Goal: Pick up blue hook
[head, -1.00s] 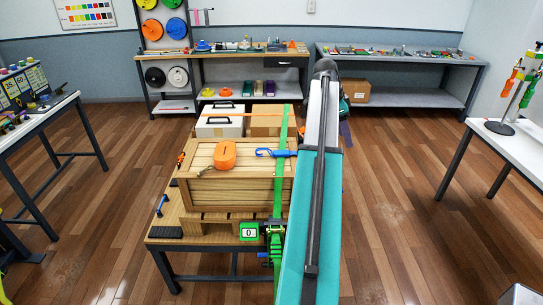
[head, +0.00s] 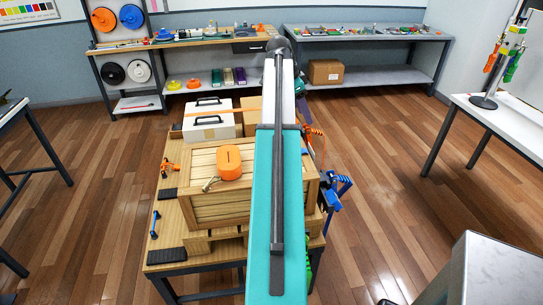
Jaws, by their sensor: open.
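The blue hook that lay on top of the wooden crate (head: 205,205) in the earlier view is not visible now. My teal arm crosses the right part of the crate top and covers that spot. Blue clamp-like parts (head: 336,190) show beside the crate's right side; I cannot tell whether any is a hook. A green strap piece (head: 316,262) shows low at the right, mostly behind the arm. My gripper is not in view; only my upper arm and its dark elbow show.
A blue-handled tool (head: 155,222) lies on the table's left. A grey cabinet (head: 495,268) is at the front right. Floor is open on both sides.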

